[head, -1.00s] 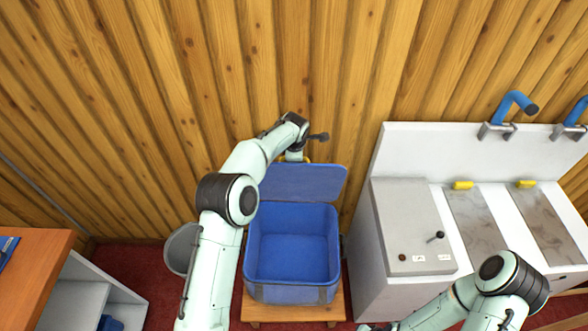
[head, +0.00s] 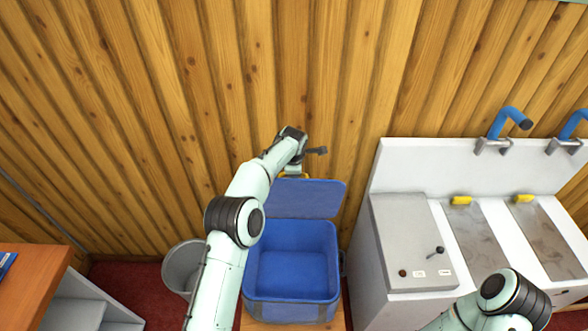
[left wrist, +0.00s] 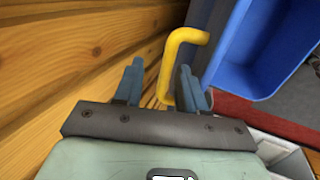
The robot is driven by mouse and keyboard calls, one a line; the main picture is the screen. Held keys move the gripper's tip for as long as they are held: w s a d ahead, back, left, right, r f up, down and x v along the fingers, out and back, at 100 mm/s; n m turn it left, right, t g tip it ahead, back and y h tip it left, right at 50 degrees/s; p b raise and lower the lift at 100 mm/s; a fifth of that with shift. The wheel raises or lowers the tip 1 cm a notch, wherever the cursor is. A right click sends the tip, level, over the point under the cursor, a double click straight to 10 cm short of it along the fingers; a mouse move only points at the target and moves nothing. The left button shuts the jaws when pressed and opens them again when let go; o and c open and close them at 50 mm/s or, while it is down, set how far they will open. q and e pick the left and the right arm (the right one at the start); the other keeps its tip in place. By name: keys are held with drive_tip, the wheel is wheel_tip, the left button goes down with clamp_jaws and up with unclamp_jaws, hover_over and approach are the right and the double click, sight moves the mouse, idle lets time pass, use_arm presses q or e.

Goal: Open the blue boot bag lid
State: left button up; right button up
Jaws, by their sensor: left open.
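The blue boot bag (head: 292,310) stands below the plank wall, and its empty inside shows. Its lid (head: 308,198) is raised, leaning back towards the wall. My left gripper (head: 293,170) is at the lid's upper left edge, next to the wall. In the left wrist view the left gripper (left wrist: 162,80) is open, with the yellow handle (left wrist: 186,36) between and in front of its fingers. I cannot tell if a finger touches it. The bag also shows there at upper right (left wrist: 265,50). My right gripper is out of view; only its arm shows at lower right.
A white sink unit (head: 376,250) with blue taps (head: 511,121) stands close to the bag's right. A grey bin (head: 181,266) is at its left, partly behind my left arm. An orange-topped bench (head: 35,280) is at far left. The plank wall (head: 330,90) is close behind.

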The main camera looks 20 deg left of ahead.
use_arm(q)
drive_tip(key=b+v, duration=0.1)
drive_tip(key=v, duration=1.2)
drive_tip(key=shift+s+r, duration=0.15)
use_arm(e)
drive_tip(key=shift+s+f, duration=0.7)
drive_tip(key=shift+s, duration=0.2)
